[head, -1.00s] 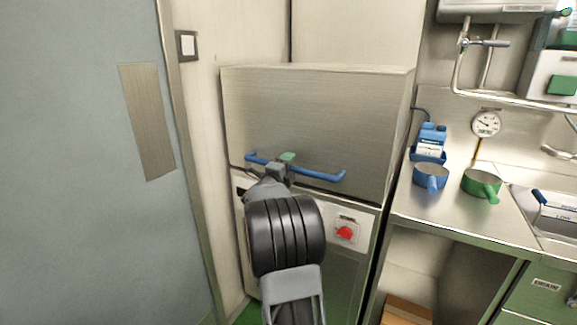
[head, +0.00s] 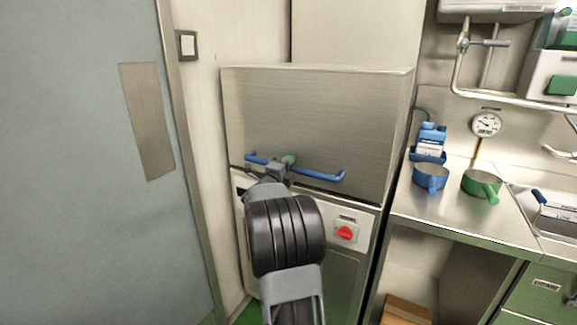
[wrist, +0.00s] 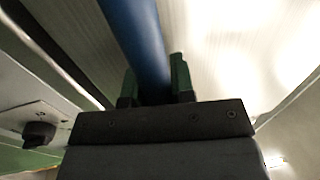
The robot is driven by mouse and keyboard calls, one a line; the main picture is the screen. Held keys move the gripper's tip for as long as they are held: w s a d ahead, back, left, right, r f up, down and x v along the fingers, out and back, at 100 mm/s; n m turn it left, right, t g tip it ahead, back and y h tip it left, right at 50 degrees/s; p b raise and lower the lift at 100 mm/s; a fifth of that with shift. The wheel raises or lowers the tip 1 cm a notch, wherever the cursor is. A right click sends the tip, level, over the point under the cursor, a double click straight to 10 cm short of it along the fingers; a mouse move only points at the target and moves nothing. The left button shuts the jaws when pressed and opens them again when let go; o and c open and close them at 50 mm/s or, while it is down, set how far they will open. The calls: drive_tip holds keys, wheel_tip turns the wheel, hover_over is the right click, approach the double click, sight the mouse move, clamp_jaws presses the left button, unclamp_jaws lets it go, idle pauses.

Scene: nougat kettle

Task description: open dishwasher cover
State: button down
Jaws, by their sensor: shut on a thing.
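The dishwasher cover (head: 310,110) is a brushed steel box hood, down on the machine's lower front. A blue bar handle (head: 320,174) runs across its lower front edge; the handle also shows in the wrist view (wrist: 137,35). My gripper (head: 282,164) is at the handle, left of its middle. In the wrist view my gripper's green fingers (wrist: 155,85) stand on either side of the blue bar, shut on it. My arm hides part of the lower front panel.
A red knob (head: 345,232) is on the lower panel, right of my arm. A steel counter (head: 450,222) with a blue pan (head: 430,177), a green pan (head: 481,185) and a blue bottle (head: 431,142) stands right. A grey door (head: 80,200) is at the left.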

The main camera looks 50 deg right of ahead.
wheel_tip(320, 180, up, 35)
drive_tip(key=p, duration=2)
drive_tip(key=shift+r, duration=0.2)
drive_tip(key=shift+f, duration=0.1)
drive_tip(key=c, duration=1)
unclamp_jaws()
drive_tip(key=shift+a, duration=0.1)
drive_tip(key=b+v, duration=0.3)
drive_tip(key=v, duration=1)
drive_tip(key=shift+s+a+b, duration=0.15)
drive_tip(key=shift+a+b, duration=0.15)
